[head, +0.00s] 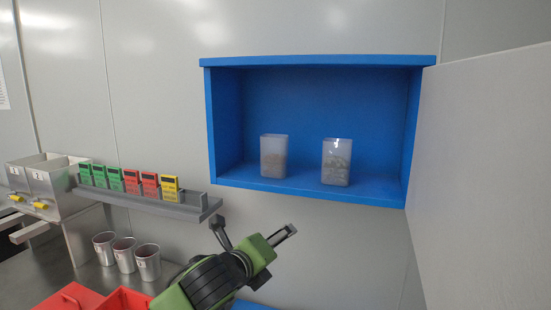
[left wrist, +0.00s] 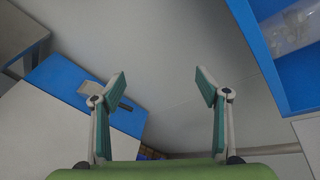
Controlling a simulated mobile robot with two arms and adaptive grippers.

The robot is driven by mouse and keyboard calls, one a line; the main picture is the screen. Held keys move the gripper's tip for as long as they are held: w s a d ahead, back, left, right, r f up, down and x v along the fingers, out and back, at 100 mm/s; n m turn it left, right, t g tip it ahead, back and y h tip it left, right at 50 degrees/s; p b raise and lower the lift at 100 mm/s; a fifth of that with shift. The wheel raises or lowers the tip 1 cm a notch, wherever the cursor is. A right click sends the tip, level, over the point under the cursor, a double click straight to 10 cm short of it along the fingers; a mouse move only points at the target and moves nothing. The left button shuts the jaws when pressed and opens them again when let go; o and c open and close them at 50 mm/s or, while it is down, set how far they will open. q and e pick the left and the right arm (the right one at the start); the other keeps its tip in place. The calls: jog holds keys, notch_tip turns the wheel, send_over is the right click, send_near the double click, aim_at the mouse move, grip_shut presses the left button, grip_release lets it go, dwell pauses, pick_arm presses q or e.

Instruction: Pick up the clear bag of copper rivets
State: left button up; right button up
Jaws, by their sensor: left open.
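Two clear bags stand upright, apart from each other, on the floor of an open blue cabinet (head: 305,62). The left bag (head: 273,158) has dull brownish contents, which look closest to copper rivets. The right bag (head: 336,162) has greyish, shinier contents. My left gripper (head: 256,228) is open and empty, below and in front of the cabinet. In the left wrist view its fingers (left wrist: 162,87) are spread with nothing between them. A clear bag (left wrist: 295,30) shows there in the blue cabinet at the upper right; I cannot tell which one. My right gripper is not in view.
A pale door panel (head: 485,170) stands at the cabinet's right side. A grey shelf (head: 165,208) with coloured tags is at left, above several metal cups (head: 148,262) and red bins (head: 75,298). The wall below the cabinet is clear.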

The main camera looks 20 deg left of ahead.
pick_arm(q)
notch_tip(320, 180, up, 12)
jog(key=w+a+m+t, duration=0.1)
jog(key=a+m+t, duration=0.1)
jog(key=m, duration=0.3)
jog(key=m+t, duration=0.2)
jog(key=m, duration=0.2)
send_near(274, 135)
jog(key=shift+y, duration=0.4)
jog(key=w+p, duration=0.2)
jog(key=w+d+p, duration=0.1)
jog(key=w+p, duration=0.1)
jog(key=w, duration=0.1)
jog(key=w+p, duration=0.2)
jog(key=w, duration=0.1)
jog(key=shift+w+d, duration=0.1)
jog(key=shift+d, duration=0.2)
jog(key=shift+r, duration=0.1)
jog(key=shift+c, duration=0.4)
jog(key=c, duration=1.8)
jog(key=shift+o, duration=0.2)
jog(key=shift+r, duration=0.2)
